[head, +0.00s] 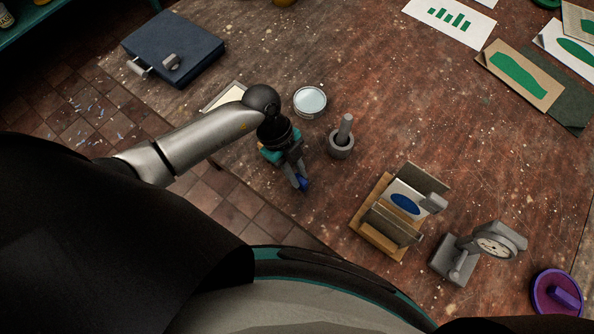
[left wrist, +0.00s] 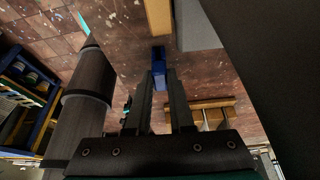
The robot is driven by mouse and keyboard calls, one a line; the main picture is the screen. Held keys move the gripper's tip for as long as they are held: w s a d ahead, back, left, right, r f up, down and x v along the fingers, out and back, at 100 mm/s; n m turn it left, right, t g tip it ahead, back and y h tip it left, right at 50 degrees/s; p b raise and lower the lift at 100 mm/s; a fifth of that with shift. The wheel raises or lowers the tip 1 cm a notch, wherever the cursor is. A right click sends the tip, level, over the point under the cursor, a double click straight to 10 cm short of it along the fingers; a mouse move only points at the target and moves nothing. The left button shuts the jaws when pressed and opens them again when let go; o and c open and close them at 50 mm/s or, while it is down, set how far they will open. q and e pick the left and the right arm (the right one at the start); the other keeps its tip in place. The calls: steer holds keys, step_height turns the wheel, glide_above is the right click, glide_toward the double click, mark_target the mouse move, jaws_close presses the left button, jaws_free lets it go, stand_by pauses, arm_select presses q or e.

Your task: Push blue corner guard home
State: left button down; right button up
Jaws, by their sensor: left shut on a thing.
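My left gripper (head: 301,184) is shut on the blue corner guard (head: 304,184), near the table's front edge in the head view. In the left wrist view the blue guard (left wrist: 158,68) sits between the fingertips (left wrist: 160,80), partly hidden by them. The head view does not clearly show whether the guard touches anything beyond the fingers. A wooden stand (head: 369,223) with upright panels and a card (head: 407,199) with a blue oval stands to the right of the gripper, apart from it. My right gripper is in neither view.
A grey mortar with pestle (head: 342,145) and a round tin (head: 310,101) stand close behind the gripper. A grey dial scale (head: 458,260) and a purple round object (head: 556,292) lie right. A dark blue case (head: 172,45) is far left. The middle back of the table is clear.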

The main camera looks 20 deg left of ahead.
mark_target(304, 182)
arm_select(q)
steer(key=shift+r+p, duration=2.1)
steer(key=shift+p, duration=0.25)
steer(key=shift+f, duration=0.1)
